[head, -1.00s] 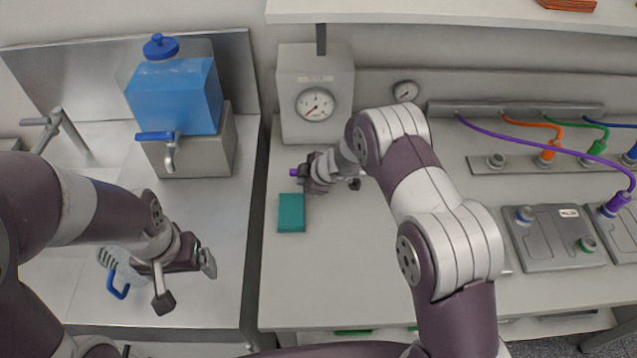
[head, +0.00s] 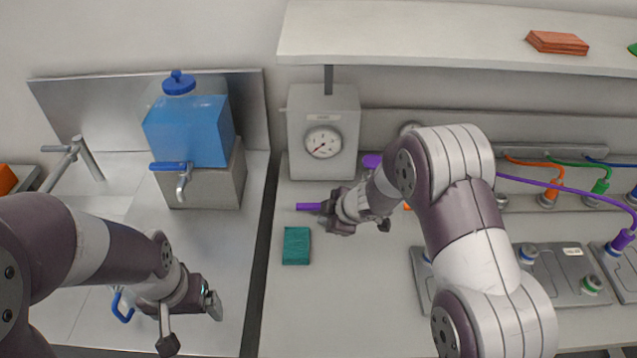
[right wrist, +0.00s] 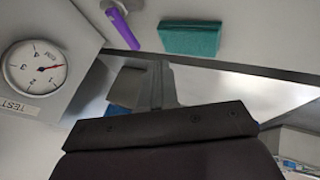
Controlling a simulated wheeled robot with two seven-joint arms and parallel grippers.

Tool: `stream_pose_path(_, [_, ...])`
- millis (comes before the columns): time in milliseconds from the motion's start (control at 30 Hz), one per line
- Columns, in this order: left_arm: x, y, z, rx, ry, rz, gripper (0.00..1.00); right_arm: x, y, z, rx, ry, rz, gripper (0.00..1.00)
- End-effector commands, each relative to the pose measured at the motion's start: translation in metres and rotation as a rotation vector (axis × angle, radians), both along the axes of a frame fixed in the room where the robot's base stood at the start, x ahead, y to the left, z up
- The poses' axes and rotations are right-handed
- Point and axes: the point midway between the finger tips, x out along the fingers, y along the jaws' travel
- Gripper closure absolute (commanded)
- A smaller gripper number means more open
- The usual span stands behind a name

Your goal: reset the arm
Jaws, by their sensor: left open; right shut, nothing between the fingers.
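My right arm reaches in from the lower right in the head view, its elbow bent high over the bench. My right gripper (head: 328,216) is shut and empty above the bench, below the gauge box. A purple handle-like piece (head: 308,207) shows just left of its tip. It also shows in the right wrist view (right wrist: 124,28), apart from the dark gripper body that fills the lower middle. My left gripper (head: 190,325) is open and empty over the sink-side counter at the lower left.
A teal block (head: 296,246) lies near the right gripper. The gauge box (head: 323,110) stands behind it. A blue water tank (head: 188,132) stands at the back left. Battery modules (head: 555,272) and cables are at the right. A shelf (head: 440,35) overhangs the back.

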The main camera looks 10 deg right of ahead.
Motion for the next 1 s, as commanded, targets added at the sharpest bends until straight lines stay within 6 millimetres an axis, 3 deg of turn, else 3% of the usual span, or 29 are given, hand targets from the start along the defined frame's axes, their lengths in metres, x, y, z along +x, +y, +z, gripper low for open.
stream_pose_path(67, [0.0,0.0,0.0,0.0,0.0,0.0,0.1,0.0,-0.002,0.0,-0.01,0.0,-0.001,1.0])
stream_pose_path(133, [0.0,0.0,0.0,0.0,0.0,0.0,0.1,-0.003,-0.016,-0.008,-0.043,0.026,-0.082,1.0])
stream_pose_path(233, [0.0,0.0,0.0,0.0,0.0,0.0,0.1,-0.037,-0.056,-0.015,-0.092,0.154,-0.381,1.0])
stream_pose_path(300, [0.0,0.0,0.0,0.0,0.0,0.0,0.1,-0.083,-0.087,-0.002,-0.11,0.276,-0.657,1.0])
stream_pose_path(367, [0.0,0.0,0.0,0.0,0.0,0.0,0.1,-0.13,-0.102,0.013,-0.101,0.391,-0.875,1.0])
stream_pose_path(400, [0.0,0.0,0.0,0.0,0.0,0.0,0.1,-0.16,-0.107,0.023,-0.081,0.462,-0.996,1.0])
stream_pose_path(500, [0.0,0.0,0.0,0.0,0.0,0.0,0.1,-0.222,-0.103,0.045,-0.006,0.609,-1.223,1.0])
stream_pose_path(567, [0.0,0.0,0.0,0.0,0.0,0.0,0.1,-0.244,-0.098,0.058,0.057,0.651,-1.31,1.0])
stream_pose_path(700, [0.0,0.0,0.0,0.0,0.0,0.0,0.1,-0.244,-0.098,0.076,0.131,0.606,-1.337,1.0])
stream_pose_path(1000, [0.0,0.0,0.0,0.0,0.0,0.0,0.1,-0.243,-0.099,0.076,0.13,0.604,-1.336,1.0])
